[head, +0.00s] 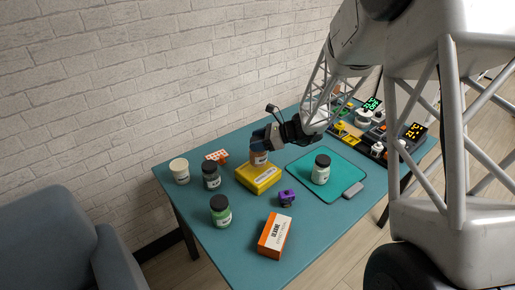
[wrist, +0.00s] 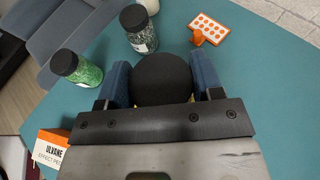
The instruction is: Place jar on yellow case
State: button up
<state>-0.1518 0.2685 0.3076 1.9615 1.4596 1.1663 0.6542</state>
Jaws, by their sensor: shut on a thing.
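The yellow case (head: 258,179) lies flat on the teal table, left of the green mat. My gripper (head: 267,143) is shut on a jar (head: 259,158) with a brownish body and pale label, right over the yellow case. I cannot tell whether the jar's base touches the case. In the wrist view the jar's round black lid (wrist: 162,79) sits between the two blue fingers of my gripper (wrist: 163,84). The case is almost wholly hidden there. Other jars stand on the table: a grey one (head: 211,177), a green one (head: 221,212) and a white one (head: 321,171) on the mat.
A cream cup (head: 180,171), an orange dotted piece (head: 216,157), a purple item (head: 287,197) and an orange-white box (head: 275,236) surround the case. The green mat (head: 345,168) is right of it. Electronics (head: 378,130) fill the table's far right end.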

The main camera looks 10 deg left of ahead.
jog(key=shift+f, duration=1.65)
jog(key=shift+f, duration=0.1)
jog(key=o, duration=1.5)
jog(key=shift+v, duration=0.75)
jog(key=v, duration=1)
jog(key=shift+d, duration=0.25)
jog(key=shift+r, duration=0.2)
